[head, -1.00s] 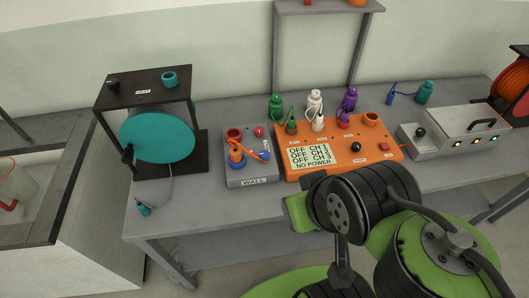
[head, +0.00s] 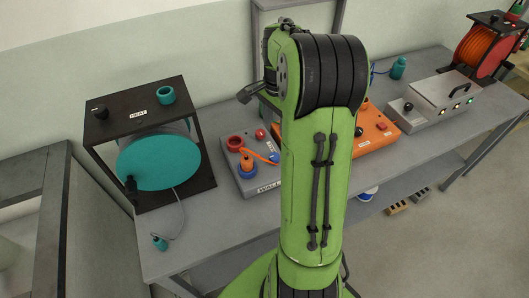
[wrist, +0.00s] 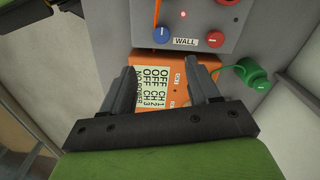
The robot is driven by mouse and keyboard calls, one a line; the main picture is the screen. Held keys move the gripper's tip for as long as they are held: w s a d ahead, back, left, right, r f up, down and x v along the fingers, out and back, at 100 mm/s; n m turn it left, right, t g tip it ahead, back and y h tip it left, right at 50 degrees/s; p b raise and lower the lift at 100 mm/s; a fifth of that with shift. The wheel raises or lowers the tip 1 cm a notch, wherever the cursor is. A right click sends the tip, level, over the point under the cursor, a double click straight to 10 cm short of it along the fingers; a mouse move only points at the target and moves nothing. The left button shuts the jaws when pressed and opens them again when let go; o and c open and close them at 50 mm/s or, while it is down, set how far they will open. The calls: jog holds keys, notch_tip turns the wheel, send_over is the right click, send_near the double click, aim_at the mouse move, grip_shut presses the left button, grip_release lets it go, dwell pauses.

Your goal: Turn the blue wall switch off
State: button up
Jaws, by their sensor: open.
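The grey WALL box (wrist: 105,30) is at the top of the wrist view. On the face towards me it has a round blue knob (wrist: 162,35) with a pale pointer mark, left of the WALL label. I take this knob as the blue switch. My gripper (wrist: 165,76) is open and empty, with its two dark fingers pointing towards that face. The knob lies beyond the fingertips, apart from them. In the head view the WALL box (head: 268,182) is just left of my arm.
A red knob (wrist: 215,40) and a small red lamp (wrist: 183,14) share that face. The orange unit (wrist: 178,66) with its OFF display lies close beneath the fingers. A green plug (wrist: 252,75) on a cable is at right. The HEAT reel (head: 158,160) stands left of the box.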

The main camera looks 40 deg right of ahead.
aim_at(273, 156)
jog(key=f+b, duration=0.1)
jog(key=f, duration=0.6)
jog(key=f+b, duration=0.1)
jog(key=f, duration=0.5)
jog(key=shift+w+a+f+b, duration=0.15)
jog(key=shift+w+f+b, duration=0.05)
jog(key=shift+f+b, duration=0.2)
jog(key=shift+c, duration=0.2)
jog(key=shift+r, duration=0.1)
jog(key=c, duration=1)
